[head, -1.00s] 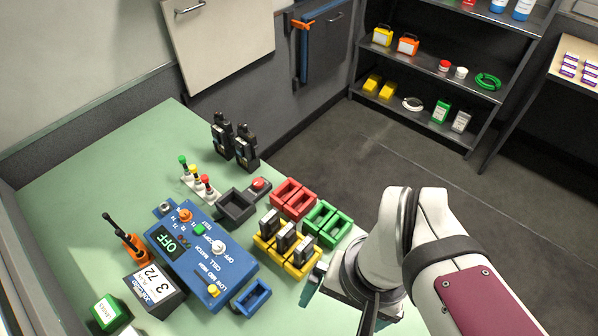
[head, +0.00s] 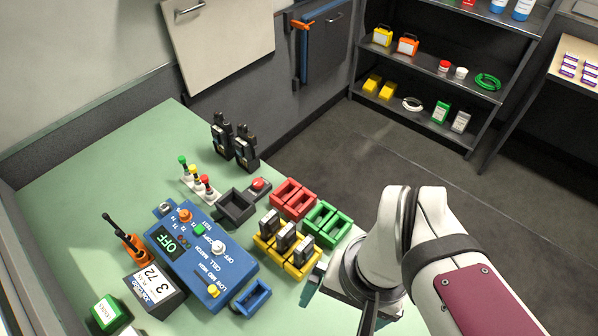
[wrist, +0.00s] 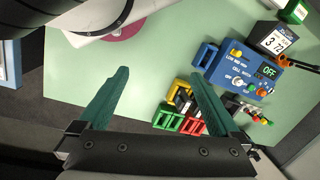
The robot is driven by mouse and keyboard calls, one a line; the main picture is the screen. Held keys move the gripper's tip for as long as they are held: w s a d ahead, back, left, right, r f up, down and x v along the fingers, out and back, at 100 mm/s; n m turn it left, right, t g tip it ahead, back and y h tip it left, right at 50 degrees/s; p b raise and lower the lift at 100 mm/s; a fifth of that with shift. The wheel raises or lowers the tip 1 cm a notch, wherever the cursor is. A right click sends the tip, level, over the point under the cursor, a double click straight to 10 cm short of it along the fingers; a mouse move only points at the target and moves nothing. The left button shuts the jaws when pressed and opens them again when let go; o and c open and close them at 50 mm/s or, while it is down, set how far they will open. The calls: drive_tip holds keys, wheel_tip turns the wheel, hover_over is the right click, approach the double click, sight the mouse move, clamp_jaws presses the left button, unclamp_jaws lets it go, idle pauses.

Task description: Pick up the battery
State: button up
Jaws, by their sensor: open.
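Three dark, upright block-shaped batteries (head: 286,237) stand in a row in the yellow holder (head: 301,272) on the green bench. In the wrist view the yellow holder (wrist: 176,88) shows between my jaws, farther off than the fingertips and near the right finger, which partly covers the batteries. My gripper (wrist: 161,72) is open and empty, with teal fingers spread wide. In the head view my gripper (head: 313,283) is just right of the yellow holder and mostly hidden by my arm.
Empty red (head: 293,199) and green (head: 326,222) holders stand behind the yellow one. The bench's left-rear area is clear.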

drive_tip(key=w+n, duration=0.6)
drive_tip(key=w, duration=0.1)
drive_tip(key=n+h, duration=0.2)
drive_tip(key=n, duration=0.6)
approach(304, 251)
drive_tip(key=f, duration=0.8)
drive_tip(key=w+f, duration=0.1)
drive_tip(key=f, duration=0.4)
drive_tip(key=shift+d, duration=0.25)
drive_tip(key=c, duration=1.5)
